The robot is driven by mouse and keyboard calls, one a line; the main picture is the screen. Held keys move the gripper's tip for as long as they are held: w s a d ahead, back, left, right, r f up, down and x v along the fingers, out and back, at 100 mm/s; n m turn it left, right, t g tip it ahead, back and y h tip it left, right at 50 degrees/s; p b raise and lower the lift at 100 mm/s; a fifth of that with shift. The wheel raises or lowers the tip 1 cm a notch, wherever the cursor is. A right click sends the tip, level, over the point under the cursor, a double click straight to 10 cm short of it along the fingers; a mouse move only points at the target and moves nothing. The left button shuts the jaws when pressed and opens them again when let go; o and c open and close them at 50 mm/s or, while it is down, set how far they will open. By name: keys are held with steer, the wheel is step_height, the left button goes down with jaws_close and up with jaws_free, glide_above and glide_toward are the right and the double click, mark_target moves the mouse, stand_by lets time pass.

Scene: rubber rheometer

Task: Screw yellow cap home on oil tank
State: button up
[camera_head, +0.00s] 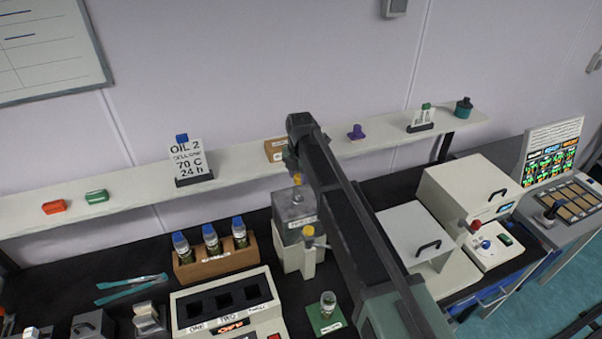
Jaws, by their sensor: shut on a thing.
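The oil tank (290,212) is a grey box on a pale stand, in the middle of the camera view on the dark bench. A short neck stands on its top. The small yellow cap (297,179) is right above this neck; I cannot tell whether it is seated or tilted. My gripper (295,172) points down over the tank and is shut on the yellow cap. My arm hides part of the fingers and the tank's right side. A second yellow part (308,230) sits low on the tank's front.
A wooden rack (215,268) with several blue-capped bottles stands left of the tank. A small jar (328,300) stands on a green mat (313,318) in front. The wall shelf (235,166) with small items runs behind. White machines (462,200) stand at right.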

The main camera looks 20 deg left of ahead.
steer(key=shift+s+a, duration=0.2)
steer(key=shift+a, duration=0.05)
step_height(320, 180, down, 4)
steer(key=b, duration=0.4)
steer(key=shift+f, duration=0.2)
steer(key=shift+f+b, duration=0.2)
steer(key=shift+b, duration=0.2)
steer(key=shift+f+b, duration=1.15)
steer(key=o, duration=1.1)
steer(key=shift+r, duration=0.1)
steer(key=shift+c, duration=0.2)
steer(key=c, duration=1)
steer(key=m, duration=0.4)
steer(key=shift+d+m, duration=0.15)
steer(key=shift+m, duration=0.15)
